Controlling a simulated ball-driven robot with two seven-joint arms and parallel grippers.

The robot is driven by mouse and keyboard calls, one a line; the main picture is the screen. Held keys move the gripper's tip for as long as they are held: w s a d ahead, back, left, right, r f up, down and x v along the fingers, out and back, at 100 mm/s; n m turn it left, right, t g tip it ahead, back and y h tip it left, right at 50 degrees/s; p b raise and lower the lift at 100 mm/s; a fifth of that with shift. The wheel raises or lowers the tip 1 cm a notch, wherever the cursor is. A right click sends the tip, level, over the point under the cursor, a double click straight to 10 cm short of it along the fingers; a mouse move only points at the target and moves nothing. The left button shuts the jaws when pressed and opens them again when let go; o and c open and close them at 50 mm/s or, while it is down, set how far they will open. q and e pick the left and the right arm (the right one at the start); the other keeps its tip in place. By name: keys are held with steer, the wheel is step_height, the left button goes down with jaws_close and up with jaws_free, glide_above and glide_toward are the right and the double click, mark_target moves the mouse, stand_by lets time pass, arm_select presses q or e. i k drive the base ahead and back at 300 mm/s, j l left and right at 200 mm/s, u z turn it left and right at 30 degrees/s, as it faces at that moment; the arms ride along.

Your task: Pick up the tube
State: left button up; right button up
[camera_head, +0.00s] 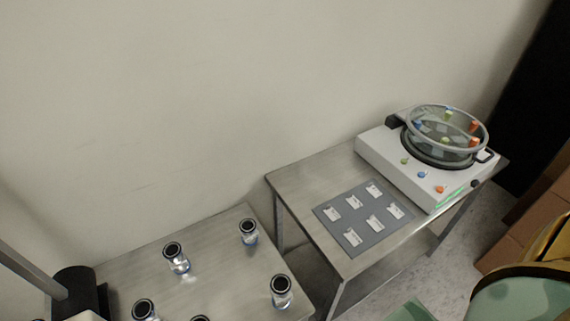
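A white machine (383,170) stands on the right-hand metal table, with a round dark rotor under a raised clear lid (411,112). Small tube-like pieces with coloured caps show in and through the lid: an orange one (474,126), a green one (447,114) and a blue one (418,125). A green piece (404,161), a blue piece (422,174) and an orange piece (440,189) sit on the machine's front face. They are too small to tell whether they are tubes or knobs. Neither of my grippers is in view.
A grey mat (372,239) with several white cards lies on the right table (297,184). Several dark-capped glass bottles, one here (281,291), stand on the lower left table (215,265). A green and gold object (522,300) is at bottom right, brown boxes (525,235) behind.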

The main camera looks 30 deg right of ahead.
mark_target(280, 284)
steer(key=k+l+z, duration=0.1)
steer(key=l+z, duration=0.35)
steer(key=j+u, duration=0.1)
steer(key=u, duration=1.7)
steer(key=k+l+z, duration=0.1)
steer(key=z, duration=0.35)
steer(key=l+z, duration=0.15)
steer(key=z, duration=0.25)
steer(key=k+l+z, duration=0.1)
steer(key=z, duration=0.35)
steer(key=i+l, duration=0.05)
steer(key=l, duration=0.05)
